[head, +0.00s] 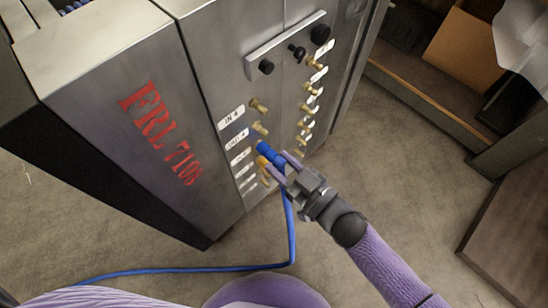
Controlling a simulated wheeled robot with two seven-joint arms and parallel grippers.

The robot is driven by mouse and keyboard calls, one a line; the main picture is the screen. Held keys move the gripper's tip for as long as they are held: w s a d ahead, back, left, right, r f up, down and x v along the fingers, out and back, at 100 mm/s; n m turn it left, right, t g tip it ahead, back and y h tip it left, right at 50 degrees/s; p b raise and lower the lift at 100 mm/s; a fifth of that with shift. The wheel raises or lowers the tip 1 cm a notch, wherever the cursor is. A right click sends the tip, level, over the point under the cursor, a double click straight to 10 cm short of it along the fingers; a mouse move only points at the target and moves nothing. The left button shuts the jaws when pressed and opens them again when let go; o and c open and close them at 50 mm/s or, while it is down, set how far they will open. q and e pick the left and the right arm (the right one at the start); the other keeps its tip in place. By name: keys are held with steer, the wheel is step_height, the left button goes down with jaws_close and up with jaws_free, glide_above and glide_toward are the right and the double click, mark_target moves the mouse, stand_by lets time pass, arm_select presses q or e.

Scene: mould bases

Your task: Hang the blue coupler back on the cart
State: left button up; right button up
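The blue coupler (267,152) is at the front face of the steel mould base (150,120), by the left column of brass nipples. My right gripper (280,166) comes in from the lower right with its fingers closed around the coupler. I cannot tell whether the coupler is still seated on a nipple or just in front of it. A blue hose (291,235) hangs below the gripper to the floor and runs off left. My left gripper is out of view. I cannot make out a cart for certain.
An orange-yellow fitting (262,161) sits right beside the coupler. Brass nipples (258,105) with white labels stick out in two columns, below a bar with black knobs (297,51). A shelf with a cardboard box (468,50) stands upper right. Floor (400,150) between is clear.

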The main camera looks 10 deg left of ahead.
mark_target(283, 167)
jaws_close()
steer(key=shift+p+v, duration=0.8)
steer(key=shift+v, duration=1.7)
steer(key=shift+d, duration=0.1)
steer(key=shift+s+d, duration=0.25)
steer(key=shift+d, duration=0.05)
steer(key=shift+p+v, duration=0.6)
steer(key=shift+v, duration=1.95)
